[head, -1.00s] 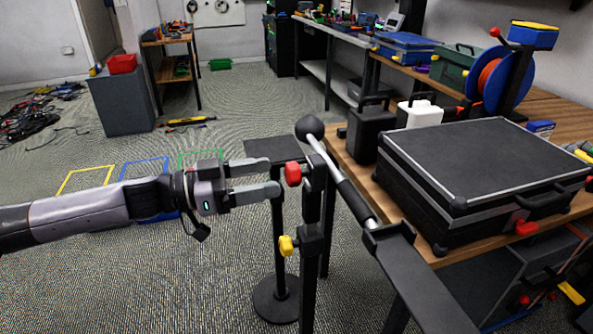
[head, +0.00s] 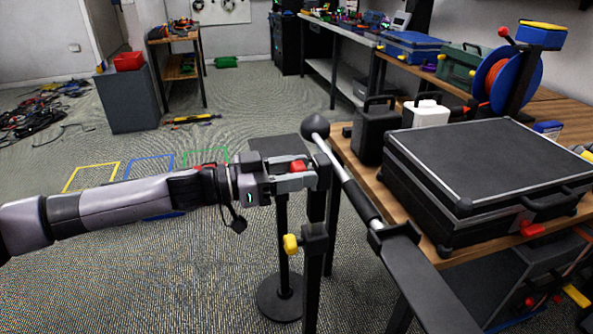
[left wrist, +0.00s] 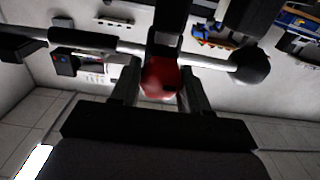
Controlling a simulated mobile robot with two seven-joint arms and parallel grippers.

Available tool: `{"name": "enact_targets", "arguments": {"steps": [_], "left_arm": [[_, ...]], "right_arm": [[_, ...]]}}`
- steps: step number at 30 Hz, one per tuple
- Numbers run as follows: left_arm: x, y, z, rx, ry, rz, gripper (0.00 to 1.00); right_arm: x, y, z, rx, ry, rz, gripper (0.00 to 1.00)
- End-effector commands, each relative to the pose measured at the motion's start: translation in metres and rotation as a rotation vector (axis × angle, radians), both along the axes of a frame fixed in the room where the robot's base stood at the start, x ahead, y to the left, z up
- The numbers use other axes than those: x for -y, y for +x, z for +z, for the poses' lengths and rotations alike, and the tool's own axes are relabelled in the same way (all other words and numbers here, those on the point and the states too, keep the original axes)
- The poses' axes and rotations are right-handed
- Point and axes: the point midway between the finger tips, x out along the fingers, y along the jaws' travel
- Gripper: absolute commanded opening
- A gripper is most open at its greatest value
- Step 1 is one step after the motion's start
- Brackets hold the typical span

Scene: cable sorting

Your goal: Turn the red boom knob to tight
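The red boom knob (head: 298,166) sits near the top of a black upright stand (head: 315,205). My left gripper (head: 300,170) reaches it from the left, with one finger on each side of the knob. In the left wrist view the red knob (left wrist: 160,78) lies between the two fingers (left wrist: 160,88), which look open, with a narrow gap at the left. Contact on the right side is hard to tell. The boom (head: 360,200), a rod with a black ball end (head: 315,127), slants past the top of the stand. My right gripper is not in view.
A yellow knob (head: 290,244) sits lower on the stand. A large black case (head: 485,170) lies on the wooden table (head: 455,255) at the right, with a black container (head: 374,133) and a white one (head: 428,113) behind it.

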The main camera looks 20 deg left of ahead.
Motion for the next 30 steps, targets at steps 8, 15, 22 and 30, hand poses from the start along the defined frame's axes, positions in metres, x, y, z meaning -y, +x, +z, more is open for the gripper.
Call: {"name": "enact_targets", "arguments": {"steps": [8, 15, 22, 30], "left_arm": [[0.0, 0.0, 0.001, 0.022, 0.015, 0.0, 0.15], [0.0, -0.001, 0.002, 0.12, 0.082, -0.001, 0.15], [0.001, -0.002, 0.002, 0.284, 0.192, -0.001, 0.15], [0.001, -0.002, 0.001, 0.5, 0.337, -0.001, 0.15]], "right_arm": [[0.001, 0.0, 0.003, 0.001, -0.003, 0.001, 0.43], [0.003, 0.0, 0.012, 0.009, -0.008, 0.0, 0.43], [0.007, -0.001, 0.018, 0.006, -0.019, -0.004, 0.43], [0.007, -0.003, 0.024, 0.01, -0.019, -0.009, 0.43]]}}
